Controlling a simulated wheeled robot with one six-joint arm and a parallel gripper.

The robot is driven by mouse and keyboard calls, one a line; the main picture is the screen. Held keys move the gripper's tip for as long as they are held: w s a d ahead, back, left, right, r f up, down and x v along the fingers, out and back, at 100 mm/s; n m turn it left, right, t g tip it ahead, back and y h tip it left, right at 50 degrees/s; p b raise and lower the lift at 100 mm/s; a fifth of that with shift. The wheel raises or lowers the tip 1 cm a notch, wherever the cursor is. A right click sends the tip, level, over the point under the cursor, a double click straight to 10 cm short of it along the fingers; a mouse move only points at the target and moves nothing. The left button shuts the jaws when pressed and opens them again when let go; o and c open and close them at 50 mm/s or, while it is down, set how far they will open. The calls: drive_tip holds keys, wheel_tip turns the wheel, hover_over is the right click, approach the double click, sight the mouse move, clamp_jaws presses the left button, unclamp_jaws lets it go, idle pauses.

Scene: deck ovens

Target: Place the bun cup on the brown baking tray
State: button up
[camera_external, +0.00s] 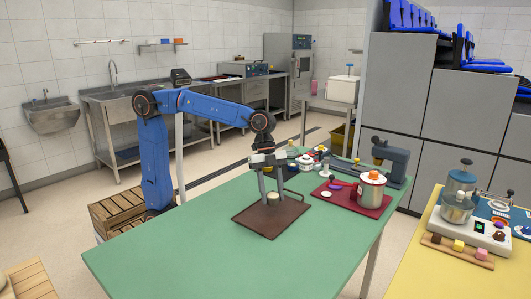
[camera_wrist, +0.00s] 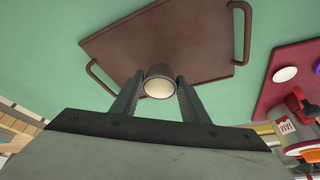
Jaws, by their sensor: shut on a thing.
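The bun cup (camera_external: 273,198) is a small cup with a pale cream top; it also shows in the wrist view (camera_wrist: 159,88) with a brown side. My gripper (camera_external: 271,197) is shut on it, with one finger on each side; the two fingers also show in the wrist view (camera_wrist: 158,92). The brown baking tray (camera_external: 268,221) lies flat on the green table, and its handles show in the wrist view (camera_wrist: 150,42). I cannot tell whether the cup's base touches the tray.
The green table (camera_external: 190,240) is clear in front and to the left of the tray. A red mat (camera_external: 375,207) with a white and red canister (camera_external: 371,190) lies to the right. A grey machine (camera_external: 390,160) stands behind it. A yellow table (camera_external: 425,270) holds a scale and sweets.

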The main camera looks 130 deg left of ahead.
sight(272, 201)
drive_tip(key=shift+f, duration=1.7)
drive_tip(key=shift+f, duration=0.15)
drive_tip(key=o, duration=1.1)
drive_tip(key=shift+c, duration=0.2)
drive_tip(key=v, duration=1.2)
drive_tip(key=shift+r, duration=0.2)
